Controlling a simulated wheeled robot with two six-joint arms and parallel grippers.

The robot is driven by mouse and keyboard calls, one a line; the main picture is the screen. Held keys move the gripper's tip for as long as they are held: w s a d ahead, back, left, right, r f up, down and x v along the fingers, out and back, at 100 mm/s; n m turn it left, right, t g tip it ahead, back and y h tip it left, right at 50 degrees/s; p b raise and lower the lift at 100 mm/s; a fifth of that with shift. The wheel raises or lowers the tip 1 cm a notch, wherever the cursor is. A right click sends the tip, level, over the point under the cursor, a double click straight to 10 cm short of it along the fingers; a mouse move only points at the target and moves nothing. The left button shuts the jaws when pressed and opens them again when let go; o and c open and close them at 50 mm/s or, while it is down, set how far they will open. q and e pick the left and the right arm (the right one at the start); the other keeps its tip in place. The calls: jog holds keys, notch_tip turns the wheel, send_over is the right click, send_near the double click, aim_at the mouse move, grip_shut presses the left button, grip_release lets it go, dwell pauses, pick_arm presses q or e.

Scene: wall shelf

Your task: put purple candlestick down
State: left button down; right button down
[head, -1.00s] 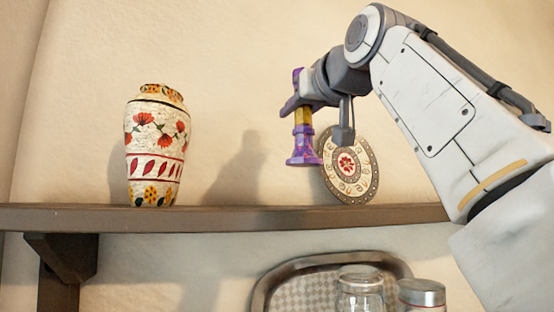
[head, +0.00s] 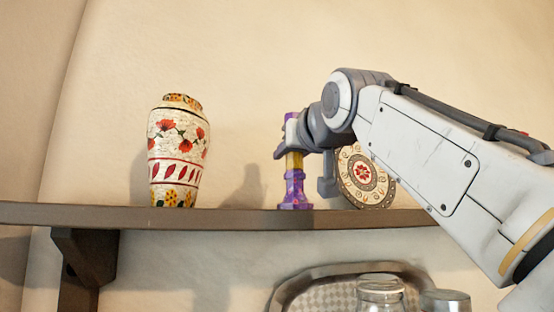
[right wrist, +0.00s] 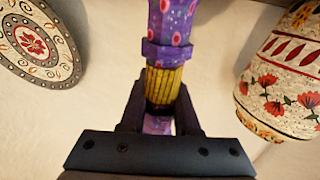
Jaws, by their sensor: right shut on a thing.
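The purple candlestick (head: 295,190) has a yellow middle band and stands upright at the shelf. Its base is at the level of the shelf board (head: 240,218) and looks to touch it, though a tiny gap cannot be ruled out. My right gripper (head: 293,152) is shut on the candlestick around its yellow band. In the right wrist view the candlestick (right wrist: 170,25) lies between the fingers of my right gripper (right wrist: 163,100), with pink-red spots on its purple part. My left gripper is not in view.
A floral vase (head: 178,150) stands on the shelf to the left, with clear board between it and the candlestick. A decorated plate (head: 366,178) leans on the wall close to the right, partly behind my arm. Below are a tray (head: 290,290) and glass jars (head: 380,294).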

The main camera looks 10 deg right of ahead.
jog(key=shift+f, duration=0.1)
jog(key=shift+f+b, duration=0.15)
jog(key=shift+b, duration=0.15)
jog(key=c, duration=0.6)
grip_release()
jog(key=shift+c, duration=0.2)
jog(key=shift+r+p, duration=0.35)
jog(key=s+d+b, duration=0.1)
jog(key=s+b, duration=0.2)
jog(key=s, duration=0.9)
jog(key=shift+b, duration=0.3)
jog(key=shift+f, duration=0.1)
